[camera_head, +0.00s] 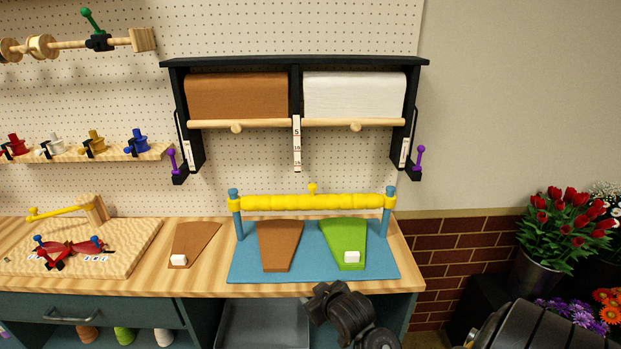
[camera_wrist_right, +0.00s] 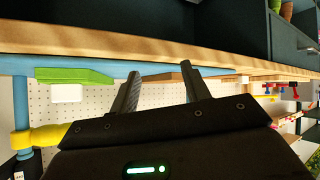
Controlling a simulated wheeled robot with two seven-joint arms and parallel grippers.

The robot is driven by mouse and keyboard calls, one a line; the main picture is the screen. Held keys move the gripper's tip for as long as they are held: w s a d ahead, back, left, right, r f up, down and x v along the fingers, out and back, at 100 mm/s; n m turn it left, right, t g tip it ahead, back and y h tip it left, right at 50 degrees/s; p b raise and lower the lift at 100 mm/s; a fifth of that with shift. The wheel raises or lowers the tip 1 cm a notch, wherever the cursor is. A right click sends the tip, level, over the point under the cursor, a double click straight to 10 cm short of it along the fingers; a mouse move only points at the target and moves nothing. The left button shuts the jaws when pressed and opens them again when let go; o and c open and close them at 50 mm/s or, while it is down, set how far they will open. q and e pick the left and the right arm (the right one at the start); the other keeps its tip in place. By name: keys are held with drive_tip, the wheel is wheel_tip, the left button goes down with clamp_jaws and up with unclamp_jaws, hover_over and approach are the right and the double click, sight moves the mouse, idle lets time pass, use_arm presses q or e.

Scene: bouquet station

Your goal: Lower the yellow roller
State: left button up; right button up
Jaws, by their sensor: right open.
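The yellow roller (camera_head: 300,202) spans two blue posts (camera_head: 237,215) near their tops, raised above the blue base (camera_head: 242,270). One end of the roller (camera_wrist_right: 38,138) shows at the left of the right wrist view, which looks upside down. My right gripper (camera_head: 326,296) is in front of the table edge, nearer than the base and apart from the roller. Its fingers (camera_wrist_right: 160,88) are spread with nothing between them. My left gripper is not in view.
A brown wedge (camera_head: 279,247) and a green wedge (camera_head: 343,238) with a white block (camera_head: 351,257) lie on the base. Another brown wedge (camera_head: 195,240) lies to the left. A black rack (camera_head: 296,64) with paper rolls hangs behind. Flowers (camera_head: 567,215) stand at right.

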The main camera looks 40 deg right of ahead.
drive_tip(key=w+d+r+m+t+h, duration=0.2)
drive_tip(key=w+d+r+t, duration=0.2)
drive_tip(key=w+d+r, duration=0.6)
drive_tip(key=m+t+h, duration=0.2)
drive_tip(key=t, duration=0.1)
approach(311, 184)
drive_tip(key=p+x, duration=0.1)
drive_tip(key=x, duration=0.4)
drive_tip(key=p+x, duration=0.2)
drive_tip(key=x, duration=0.3)
drive_tip(key=shift+d+f, duration=0.2)
drive_tip(key=shift+w+d, duration=0.2)
drive_tip(key=shift+w, duration=0.4)
clamp_jaws()
